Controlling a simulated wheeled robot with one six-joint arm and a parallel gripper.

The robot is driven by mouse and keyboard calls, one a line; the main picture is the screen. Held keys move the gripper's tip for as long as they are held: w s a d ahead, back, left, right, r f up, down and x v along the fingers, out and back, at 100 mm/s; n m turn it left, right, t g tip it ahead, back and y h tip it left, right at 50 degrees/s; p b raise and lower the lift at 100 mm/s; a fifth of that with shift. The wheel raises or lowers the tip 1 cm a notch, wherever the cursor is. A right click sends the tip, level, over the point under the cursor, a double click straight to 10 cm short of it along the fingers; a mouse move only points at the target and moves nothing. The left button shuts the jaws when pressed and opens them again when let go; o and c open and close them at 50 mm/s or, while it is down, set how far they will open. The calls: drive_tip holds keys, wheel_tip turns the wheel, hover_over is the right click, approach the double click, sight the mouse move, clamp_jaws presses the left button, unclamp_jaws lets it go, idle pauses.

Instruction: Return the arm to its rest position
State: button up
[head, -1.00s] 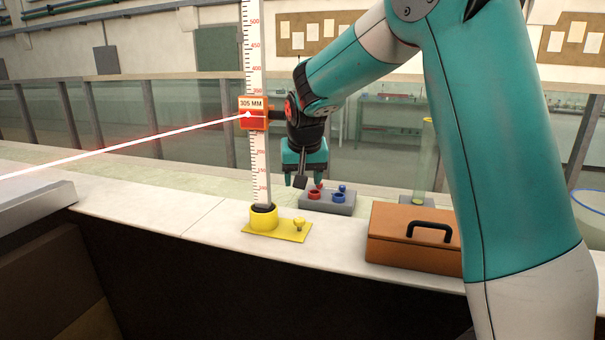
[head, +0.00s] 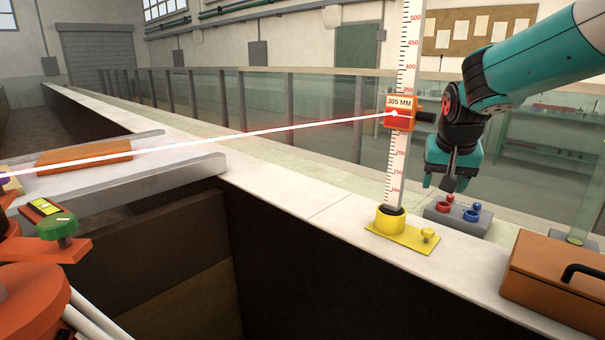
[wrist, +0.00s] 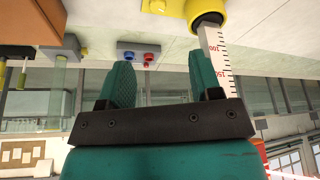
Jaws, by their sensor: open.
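My teal gripper (head: 452,182) hangs at the right of the head view, pointing down, behind and to the right of the measuring staff (head: 401,165). Its two fingers are apart and nothing is between them. In the wrist view the gripper (wrist: 158,82) also shows open and empty. My teal arm (head: 535,62) reaches in from the upper right. The white staff stands upright in a yellow base (head: 390,220). An orange target marked 305 MM (head: 400,118) sits on the staff, with a red beam ending on it.
A grey block (head: 458,218) with red and blue parts lies below the gripper. An orange case (head: 550,275) stands at the right. A glass-walled channel (head: 310,100) runs behind. An orange instrument with a green knob (head: 58,226) is at the lower left. The ledge left of the staff is clear.

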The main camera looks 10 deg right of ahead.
drive_tip(key=s+a+f+n+g+y, duration=0.1)
drive_tip(key=s+a+n+g+y, duration=0.1)
drive_tip(key=s+a+n, duration=0.4)
drive_tip(key=s+a+f+n+g+y, duration=0.1)
drive_tip(key=s+a+n+y, duration=0.3)
drive_tip(key=s+a, duration=1.2)
drive_tip(key=s+n+g, duration=0.1)
drive_tip(key=s+n, duration=0.1)
drive_tip(key=s, duration=0.5)
drive_tip(key=shift+s+a+n, duration=0.3)
drive_tip(key=shift+s, duration=0.1)
drive_tip(key=shift+f, duration=0.1)
